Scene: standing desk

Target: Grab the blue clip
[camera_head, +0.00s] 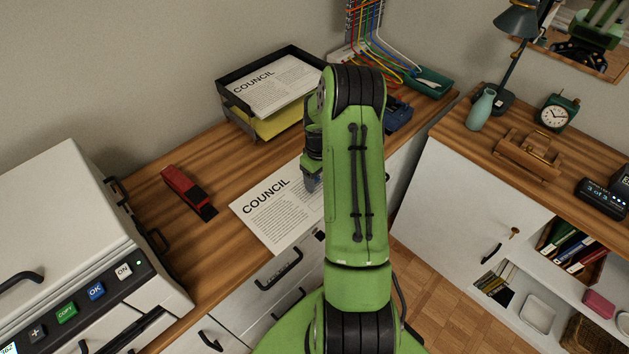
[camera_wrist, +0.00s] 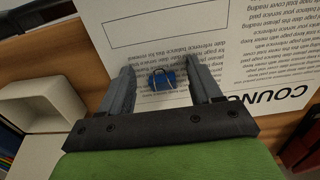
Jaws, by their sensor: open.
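The blue clip (camera_wrist: 165,79) shows in the wrist view, over the printed COUNCIL sheet (camera_wrist: 235,45), with its pale wire handles toward my palm. My gripper (camera_wrist: 160,68) is open, with one finger on each side of the clip and a visible gap on both sides. Whether the fingers are level with the clip in height, I cannot tell. In the head view my gripper (camera_head: 312,183) is low over the right side of the COUNCIL sheet (camera_head: 280,212), and I cannot make out the clip there.
A red stapler (camera_head: 188,192) lies left of the sheet. A black paper tray (camera_head: 232,112) stands behind it, and a dark blue device (camera_head: 397,115) sits right of my arm. A white printer (camera_head: 60,230) fills the left. Bare wood (camera_head: 205,240) lies between printer and sheet.

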